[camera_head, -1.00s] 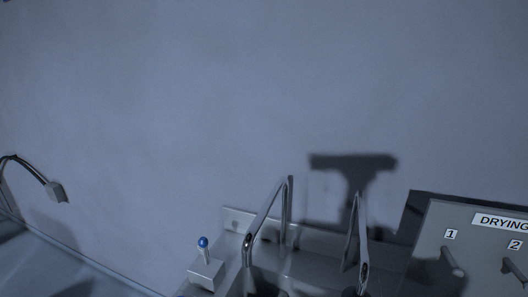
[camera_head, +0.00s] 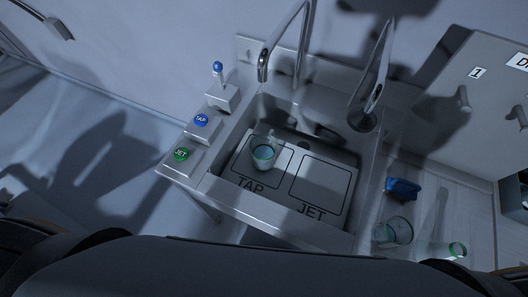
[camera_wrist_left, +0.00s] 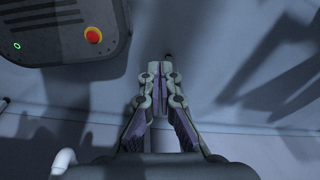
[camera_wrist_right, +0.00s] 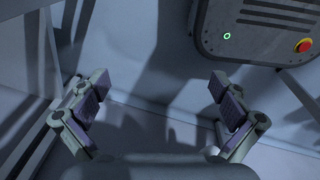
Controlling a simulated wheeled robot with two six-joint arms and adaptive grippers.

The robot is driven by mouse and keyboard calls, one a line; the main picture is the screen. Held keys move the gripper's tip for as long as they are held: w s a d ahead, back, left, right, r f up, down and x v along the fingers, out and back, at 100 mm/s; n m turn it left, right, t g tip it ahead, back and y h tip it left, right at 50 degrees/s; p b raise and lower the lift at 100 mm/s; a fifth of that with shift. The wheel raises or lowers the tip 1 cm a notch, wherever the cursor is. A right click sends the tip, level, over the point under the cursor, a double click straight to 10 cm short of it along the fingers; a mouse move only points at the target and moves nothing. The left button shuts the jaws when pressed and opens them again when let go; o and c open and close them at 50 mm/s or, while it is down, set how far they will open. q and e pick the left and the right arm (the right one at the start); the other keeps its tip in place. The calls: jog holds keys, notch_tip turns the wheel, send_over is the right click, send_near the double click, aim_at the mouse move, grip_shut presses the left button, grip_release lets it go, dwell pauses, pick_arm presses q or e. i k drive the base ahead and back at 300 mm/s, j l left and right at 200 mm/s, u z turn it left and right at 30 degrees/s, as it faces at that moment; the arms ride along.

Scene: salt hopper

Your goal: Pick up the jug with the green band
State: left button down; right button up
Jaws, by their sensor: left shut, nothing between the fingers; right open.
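A clear jug (camera_head: 264,154) with a teal-looking band stands in the sink on the TAP side. A second clear vessel (camera_head: 392,232) with a greenish tint stands on the counter right of the sink. A third clear vessel (camera_head: 443,250) with a bright green ring sits right of that, seemingly tilted in the picture. I cannot tell for sure which one bears the green band. My left gripper (camera_wrist_left: 162,72) is shut and empty in the left wrist view. My right gripper (camera_wrist_right: 160,92) is open and empty in the right wrist view. Neither gripper shows in the head view.
The sink (camera_head: 232,193) has TAP and JET plates and two metal spouts above. A blue TAP button (camera_head: 201,120), a green JET button (camera_head: 181,154) and a blue-knobbed lever (camera_head: 218,68) are at its left. A blue object (camera_head: 403,188) lies near the counter vessels.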

aim_at(263, 147)
jog(key=k+l+z, duration=0.2)
jog(key=k+l, duration=0.2)
jog(key=l, duration=0.25)
jog(key=k+l+z, duration=0.1)
jog(key=l, duration=0.25)
jog(key=k+l+z, duration=0.1)
jog(key=k+l, duration=0.2)
jog(key=k+l+z, duration=0.1)
jog(key=l, duration=0.35)
